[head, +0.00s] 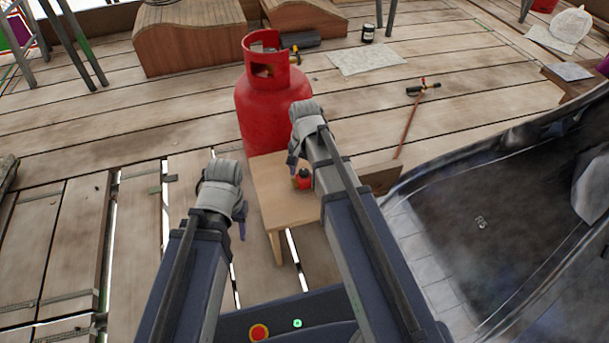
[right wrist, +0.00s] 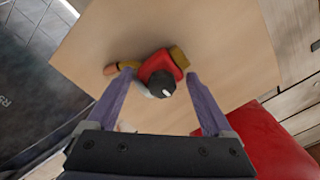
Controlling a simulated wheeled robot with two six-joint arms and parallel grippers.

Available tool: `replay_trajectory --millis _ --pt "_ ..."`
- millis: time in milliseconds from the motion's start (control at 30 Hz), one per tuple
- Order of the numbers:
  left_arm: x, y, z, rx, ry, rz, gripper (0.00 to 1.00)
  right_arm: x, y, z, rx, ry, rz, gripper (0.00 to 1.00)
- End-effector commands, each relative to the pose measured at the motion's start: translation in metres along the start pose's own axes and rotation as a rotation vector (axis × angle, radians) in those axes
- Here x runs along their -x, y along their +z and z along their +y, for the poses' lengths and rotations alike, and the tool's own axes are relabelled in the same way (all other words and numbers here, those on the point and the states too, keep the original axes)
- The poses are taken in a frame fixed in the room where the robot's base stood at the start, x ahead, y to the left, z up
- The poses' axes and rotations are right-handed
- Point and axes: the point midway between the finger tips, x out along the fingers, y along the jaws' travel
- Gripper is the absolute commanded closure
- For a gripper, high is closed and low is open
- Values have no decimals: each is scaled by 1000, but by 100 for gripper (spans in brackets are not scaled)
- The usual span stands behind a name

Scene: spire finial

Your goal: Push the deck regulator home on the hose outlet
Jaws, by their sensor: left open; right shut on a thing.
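A small red regulator (right wrist: 165,62) with a black knob and brass-coloured ends sits at the light wooden table top (right wrist: 215,45) in the right wrist view. My right gripper (right wrist: 160,78) is shut on it, one finger on each side. In the head view, the red regulator (head: 304,179) shows beside my right gripper (head: 293,168), over the small table (head: 272,207). My left gripper (head: 240,228) is open and empty, left of the table. I cannot make out the hose outlet for certain, or whether the regulator touches the table.
A large red gas cylinder (head: 270,112) stands just behind the table, with a black and yellow fitting at its collar. A torch with a brown hose (head: 410,125) lies on the planks to the right. A dark curved sheet (head: 500,200) fills the right side. Planks at left are mostly clear.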

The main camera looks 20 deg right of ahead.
Motion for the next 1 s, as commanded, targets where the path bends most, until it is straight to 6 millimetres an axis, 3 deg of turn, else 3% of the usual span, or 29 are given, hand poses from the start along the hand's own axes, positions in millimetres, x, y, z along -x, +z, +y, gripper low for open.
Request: replay_trajectory --millis 267,700,1000 --pt "23 1 -2 0 0 -1 50 23 0 0 0 0 0 63" --pt "88 5 -9 -12 0 -2 50 88 0 0 0 0 0 63" --pt "100 6 -10 -17 0 -2 50 100 0 0 0 0 0 63"
